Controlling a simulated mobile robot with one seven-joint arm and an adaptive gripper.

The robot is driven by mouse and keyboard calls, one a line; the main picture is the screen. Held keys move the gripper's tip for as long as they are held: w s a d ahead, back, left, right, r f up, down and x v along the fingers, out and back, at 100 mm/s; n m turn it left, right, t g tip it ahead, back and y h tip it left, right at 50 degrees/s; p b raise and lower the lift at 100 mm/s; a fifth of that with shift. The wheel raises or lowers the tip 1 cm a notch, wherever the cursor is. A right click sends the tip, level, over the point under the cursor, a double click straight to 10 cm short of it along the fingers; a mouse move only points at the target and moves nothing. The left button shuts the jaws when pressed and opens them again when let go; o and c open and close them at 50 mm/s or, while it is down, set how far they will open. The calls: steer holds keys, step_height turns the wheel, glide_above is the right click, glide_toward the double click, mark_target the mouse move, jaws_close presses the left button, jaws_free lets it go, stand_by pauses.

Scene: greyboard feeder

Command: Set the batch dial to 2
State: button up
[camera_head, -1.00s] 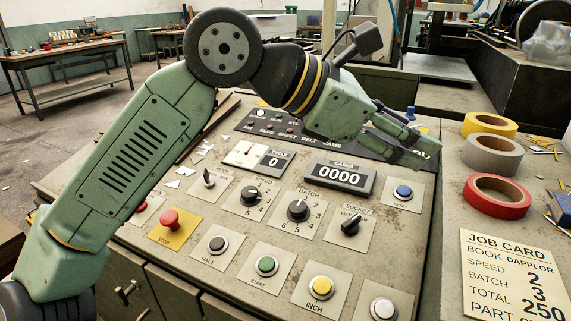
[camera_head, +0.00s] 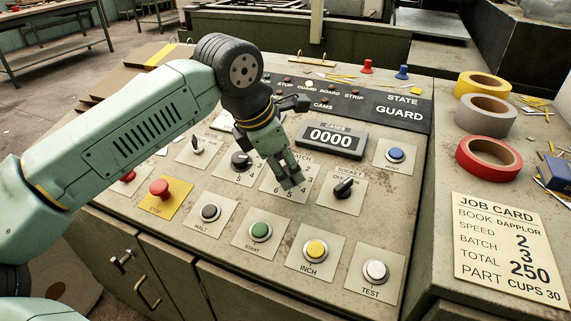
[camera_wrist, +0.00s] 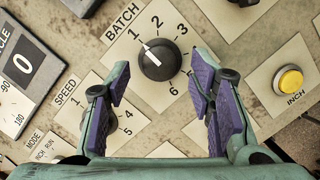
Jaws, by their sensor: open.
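The batch dial (camera_wrist: 158,60) is a round black knob with a white pointer line on a pale plate marked 1 to 6. In the wrist view its pointer is toward the 1; the 2 is just clockwise of that. I cannot tell whether the pads touch the knob. In the head view my gripper (camera_head: 289,183) is over the batch plate (camera_head: 270,195) and hides the knob.
The speed dial (camera_head: 241,161) is just left of my gripper and the socket switch (camera_head: 344,187) just right. Below are the start button (camera_head: 260,230) and yellow inch button (camera_head: 316,249). The counter (camera_head: 331,138) stands behind. A job card (camera_head: 511,250) lists batch 3.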

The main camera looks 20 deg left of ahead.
steer(key=shift+w+d+f, duration=0.1)
steer(key=shift+w+f, duration=0.2)
steer(key=shift+f, duration=0.35)
steer(key=shift+c, duration=0.5)
steer(key=c, duration=1.1)
